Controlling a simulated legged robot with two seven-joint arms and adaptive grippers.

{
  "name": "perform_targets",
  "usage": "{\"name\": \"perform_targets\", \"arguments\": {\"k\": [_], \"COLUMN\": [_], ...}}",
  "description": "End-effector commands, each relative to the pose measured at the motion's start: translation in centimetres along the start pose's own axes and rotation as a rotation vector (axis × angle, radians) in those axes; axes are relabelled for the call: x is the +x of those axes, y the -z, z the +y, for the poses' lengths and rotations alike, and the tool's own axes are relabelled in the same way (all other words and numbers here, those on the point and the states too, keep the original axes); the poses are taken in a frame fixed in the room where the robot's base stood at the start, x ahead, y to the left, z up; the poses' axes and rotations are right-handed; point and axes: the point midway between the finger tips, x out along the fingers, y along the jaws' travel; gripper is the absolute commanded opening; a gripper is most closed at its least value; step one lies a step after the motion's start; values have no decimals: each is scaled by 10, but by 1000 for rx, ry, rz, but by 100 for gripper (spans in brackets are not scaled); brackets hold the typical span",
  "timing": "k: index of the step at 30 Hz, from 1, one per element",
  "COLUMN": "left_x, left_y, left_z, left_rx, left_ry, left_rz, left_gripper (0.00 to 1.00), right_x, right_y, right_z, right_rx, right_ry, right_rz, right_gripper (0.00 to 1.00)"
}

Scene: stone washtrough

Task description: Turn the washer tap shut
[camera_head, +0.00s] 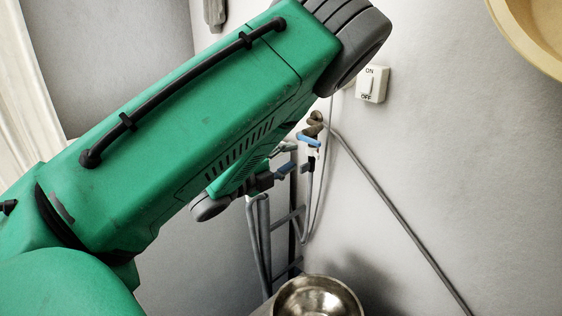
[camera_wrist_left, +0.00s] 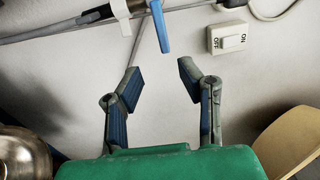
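The washer tap has a blue lever (camera_head: 308,140) on a pipe fitting at the wall, just beyond my left gripper in the head view. In the left wrist view the blue lever (camera_wrist_left: 160,27) points down toward the gap between my fingers, ahead of the fingertips and apart from them. My left gripper (camera_wrist_left: 160,74) is open and empty, with a finger on either side of the lever's line. In the head view my left gripper (camera_head: 291,158) shows small and partly hidden behind my green arm. My right gripper is in neither view.
A wall switch marked ON and OFF (camera_head: 372,84) sits right of the tap. A grey pipe (camera_head: 395,212) runs down the wall. A metal bowl (camera_head: 318,298) stands below. A yellowish rounded object (camera_head: 535,45) is at upper right. A dark rack (camera_head: 292,215) stands under the tap.

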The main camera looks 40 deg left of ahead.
Motion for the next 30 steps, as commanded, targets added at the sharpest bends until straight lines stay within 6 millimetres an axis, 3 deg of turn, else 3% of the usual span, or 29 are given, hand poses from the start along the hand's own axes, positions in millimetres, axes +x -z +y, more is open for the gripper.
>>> {"name": "perform_targets", "arguments": {"k": [7,30], "left_x": [-24,-26], "left_y": [-1,-1], "left_z": [1,1], "left_rx": [-1,0], "left_ry": [-3,-1], "left_rz": [0,0], "left_gripper": [33,33], "right_x": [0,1], "right_y": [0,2], "right_z": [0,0], "right_rx": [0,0], "right_ry": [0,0], "right_rz": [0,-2], "right_gripper": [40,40]}}
